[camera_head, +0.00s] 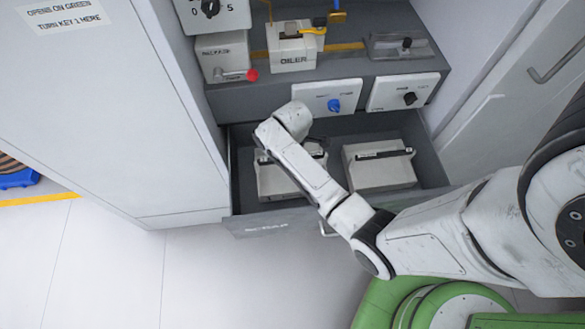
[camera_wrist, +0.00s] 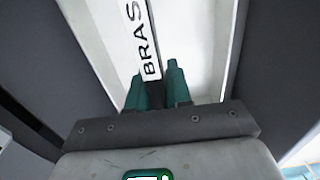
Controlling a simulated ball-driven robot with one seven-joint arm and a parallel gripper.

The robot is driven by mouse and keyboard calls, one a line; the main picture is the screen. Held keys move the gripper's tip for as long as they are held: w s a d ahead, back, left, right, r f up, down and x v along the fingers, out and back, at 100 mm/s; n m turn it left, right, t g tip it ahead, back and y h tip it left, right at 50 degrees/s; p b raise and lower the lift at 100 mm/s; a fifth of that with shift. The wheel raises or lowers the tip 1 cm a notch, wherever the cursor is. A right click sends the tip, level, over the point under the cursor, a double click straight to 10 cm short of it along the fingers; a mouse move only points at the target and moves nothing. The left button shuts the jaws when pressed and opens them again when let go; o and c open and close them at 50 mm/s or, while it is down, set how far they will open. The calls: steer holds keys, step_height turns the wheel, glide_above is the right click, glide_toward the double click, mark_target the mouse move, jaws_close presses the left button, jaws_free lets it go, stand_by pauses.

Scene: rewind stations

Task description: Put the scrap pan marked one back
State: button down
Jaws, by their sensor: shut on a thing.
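The open grey drawer (camera_head: 335,213) holds two pale scrap pans with dark bars across them. The left pan (camera_head: 275,183) is partly hidden by my arm. The right pan (camera_head: 385,174) stands clear beside it. My gripper is mostly hidden behind my arm in the head view, at the left pan. In the wrist view my gripper (camera_wrist: 157,82) has its green fingers shut on the dark bar of a pale pan (camera_wrist: 208,45). A white label (camera_wrist: 138,40) reading "BRAS" runs along that bar. I cannot read a number on either pan.
Above the drawer is a panel with a blue knob (camera_head: 333,105) and a black knob (camera_head: 410,98). An oiler (camera_head: 292,57) and a box with a red-tipped lever (camera_head: 222,60) stand on the shelf. A tall pale cabinet (camera_head: 110,110) borders the left.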

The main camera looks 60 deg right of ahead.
steer(key=shift+f, duration=2.3)
steer(key=shift+f, duration=0.15)
steer(key=c, duration=1)
jaws_free()
steer(key=shift+c, duration=0.2)
